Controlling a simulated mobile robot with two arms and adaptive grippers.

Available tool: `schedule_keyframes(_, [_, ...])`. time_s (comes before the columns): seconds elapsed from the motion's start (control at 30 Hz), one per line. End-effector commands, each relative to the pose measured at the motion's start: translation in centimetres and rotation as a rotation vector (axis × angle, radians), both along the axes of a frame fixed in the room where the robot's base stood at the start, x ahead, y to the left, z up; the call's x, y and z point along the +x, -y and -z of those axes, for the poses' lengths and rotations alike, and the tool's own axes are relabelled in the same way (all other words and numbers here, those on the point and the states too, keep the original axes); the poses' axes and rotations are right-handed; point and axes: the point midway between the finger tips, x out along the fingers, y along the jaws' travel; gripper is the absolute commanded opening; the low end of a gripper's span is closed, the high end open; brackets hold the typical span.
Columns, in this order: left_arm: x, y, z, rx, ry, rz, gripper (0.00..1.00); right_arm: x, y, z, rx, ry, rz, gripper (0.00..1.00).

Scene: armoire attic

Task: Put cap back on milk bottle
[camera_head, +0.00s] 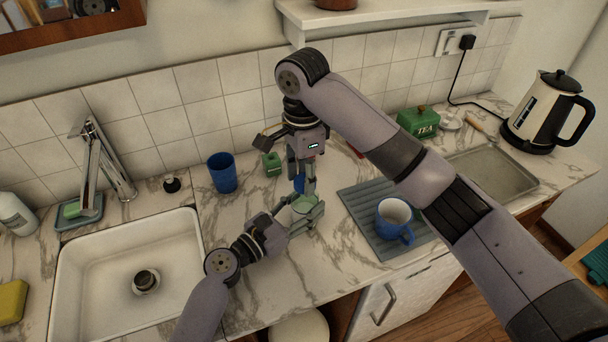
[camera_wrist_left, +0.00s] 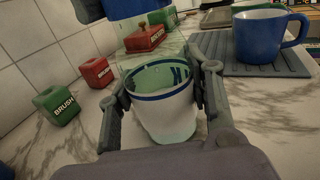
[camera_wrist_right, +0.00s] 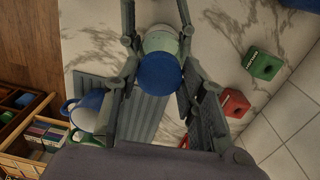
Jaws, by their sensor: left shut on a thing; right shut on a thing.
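The milk bottle (camera_wrist_left: 165,115), clear greenish glass with white contents and blue lettering, stands roughly upright over the counter. My left gripper (camera_head: 303,214) is shut around its body; the fingers also show in the left wrist view (camera_wrist_left: 160,95). My right gripper (camera_head: 302,183) points down from above and is shut on the blue cap (camera_wrist_right: 160,74). The cap is over the bottle's mouth, and its edge shows at the top of the left wrist view (camera_wrist_left: 138,9). The bottle (camera_wrist_right: 161,40) is partly covered by the cap in the right wrist view.
A blue mug (camera_head: 394,218) stands on a grey-blue mat (camera_head: 358,205) to the right. A blue cup (camera_head: 222,173) and a small green box (camera_head: 271,163) stand behind. The sink (camera_head: 100,285) is at left; a TEA box (camera_head: 419,122), tray (camera_head: 492,172) and kettle (camera_head: 545,112) are at right.

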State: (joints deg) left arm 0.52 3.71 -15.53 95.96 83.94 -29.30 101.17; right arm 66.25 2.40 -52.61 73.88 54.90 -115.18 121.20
Motion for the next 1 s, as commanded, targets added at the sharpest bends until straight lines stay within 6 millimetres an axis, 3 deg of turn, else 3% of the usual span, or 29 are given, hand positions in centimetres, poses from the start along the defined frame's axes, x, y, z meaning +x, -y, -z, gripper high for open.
schedule_keyframes(0.2, [-0.03, 0.01, 0.05, 0.001, -0.001, 0.000, 0.00, 0.18, -0.02, 0.02, 0.001, 0.001, 0.455, 0.29])
schedule_keyframes(0.4, [-0.03, 0.01, 0.05, 0.001, -0.001, 0.001, 0.00, 0.29, 0.02, 0.01, 0.001, 0.002, 0.766, 0.29])
schedule_keyframes(0.53, [-0.04, 0.02, 0.05, 0.001, -0.001, 0.001, 0.00, 0.32, 0.03, 0.00, 0.001, 0.001, 0.849, 0.29])
schedule_keyframes(0.83, [-0.04, 0.03, 0.06, 0.001, -0.001, 0.001, 0.00, 0.33, 0.04, 0.00, 0.000, 0.001, 0.860, 0.29])
schedule_keyframes(0.87, [-0.04, 0.03, 0.06, 0.001, -0.001, 0.001, 0.00, 0.33, 0.04, 0.00, 0.000, 0.001, 0.859, 0.39])
schedule_keyframes(1.0, [-0.04, 0.03, 0.06, 0.001, -0.001, 0.001, 0.00, 0.31, 0.03, 0.02, 0.000, 0.001, 0.858, 0.49])
